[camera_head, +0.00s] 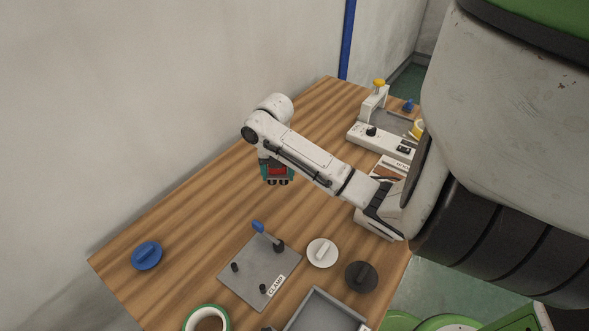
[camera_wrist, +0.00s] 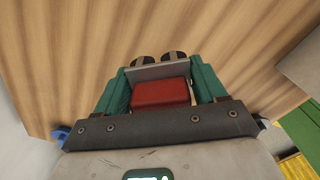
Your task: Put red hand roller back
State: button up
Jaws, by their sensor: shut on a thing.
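My gripper (camera_head: 277,178), with teal fingers, hangs over the back left part of the wooden table (camera_head: 205,205) in the head view. It is shut on the red hand roller (camera_head: 279,170), which sits between the fingers. In the wrist view the roller's red body (camera_wrist: 160,93) shows between my gripper's fingers (camera_wrist: 164,80), with a grey plate and two dark round parts ahead of it. Only bare wood shows below the roller. My arm hides part of it in the head view, and its height above the table is hard to tell.
A grey clamp plate (camera_head: 245,285) with a blue lever stands at the front. Near it are a white disc (camera_head: 322,254), a dark disc (camera_head: 361,277), a grey tray (camera_head: 306,311) and a green-edged tape roll (camera_head: 191,318). A blue disc (camera_head: 146,255) lies left. A machine (camera_head: 368,137) stands back right.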

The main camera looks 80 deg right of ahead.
aim_at(295, 194)
jog(key=shift+n, duration=0.9)
jog(key=shift+s+d+f+b, duration=0.4)
jog(key=shift+s+f, duration=0.1)
jog(key=shift+s, duration=0.25)
jog(key=shift+s+d+f+b, duration=0.25)
jog(key=shift+s+f+b, duration=0.25)
jog(key=shift+s, duration=0.3)
jog(key=shift+s+d+f+b, duration=0.35)
jog(key=shift+s+f, duration=0.2)
jog(key=shift+s, duration=0.2)
jog(key=shift+f, duration=0.1)
jog(key=shift+f+b, duration=0.95)
jog(key=shift+f, duration=0.15)
jog(key=shift+f+b, duration=0.85)
jog(key=shift+f, duration=0.4)
jog(key=o, duration=1.1)
